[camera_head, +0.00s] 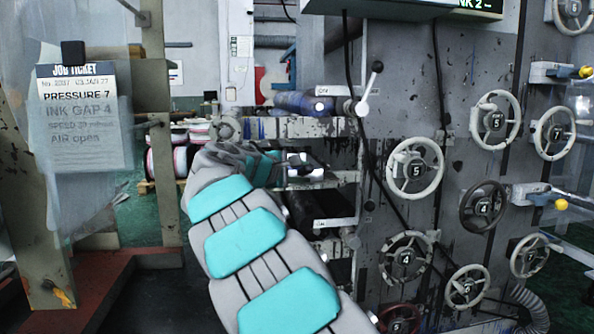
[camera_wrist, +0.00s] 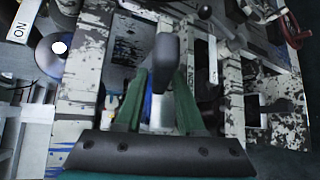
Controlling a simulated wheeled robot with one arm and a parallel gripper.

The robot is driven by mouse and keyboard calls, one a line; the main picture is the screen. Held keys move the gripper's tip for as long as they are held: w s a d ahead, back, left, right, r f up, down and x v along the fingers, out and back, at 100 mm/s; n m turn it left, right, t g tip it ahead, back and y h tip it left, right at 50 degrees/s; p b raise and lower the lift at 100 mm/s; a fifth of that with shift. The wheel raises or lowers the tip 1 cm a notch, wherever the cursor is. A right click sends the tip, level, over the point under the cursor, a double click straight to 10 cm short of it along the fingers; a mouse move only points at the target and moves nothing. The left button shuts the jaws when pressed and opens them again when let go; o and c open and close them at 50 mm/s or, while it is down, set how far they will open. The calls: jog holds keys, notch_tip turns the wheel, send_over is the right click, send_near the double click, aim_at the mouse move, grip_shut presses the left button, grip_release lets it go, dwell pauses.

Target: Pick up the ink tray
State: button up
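My gripper (camera_head: 263,166) is at the end of my grey and teal arm, close to the side of the press. In the wrist view its two green fingers (camera_wrist: 165,85) stand on either side of a dark, rounded handle-like piece (camera_wrist: 165,50). The fingertips look very near this piece, but I cannot tell whether they press on it. A pale bar runs down from the piece between the fingers. I cannot tell whether this piece belongs to the ink tray. No ink tray shows clearly in either view; my arm hides part of the press.
The press front (camera_head: 340,127) has blue and black ink stains and a dark blue roller (camera_head: 300,103). A lever with a dark knob (camera_head: 370,85) sticks out above. Several handwheels (camera_head: 415,168) cover the grey panel at right. A job ticket (camera_head: 85,115) hangs at left.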

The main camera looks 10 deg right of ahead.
jog(key=shift+w, duration=0.1)
jog(key=shift+c, duration=0.3)
grip_shut()
jog(key=shift+d, duration=0.1)
dwell(0.9)
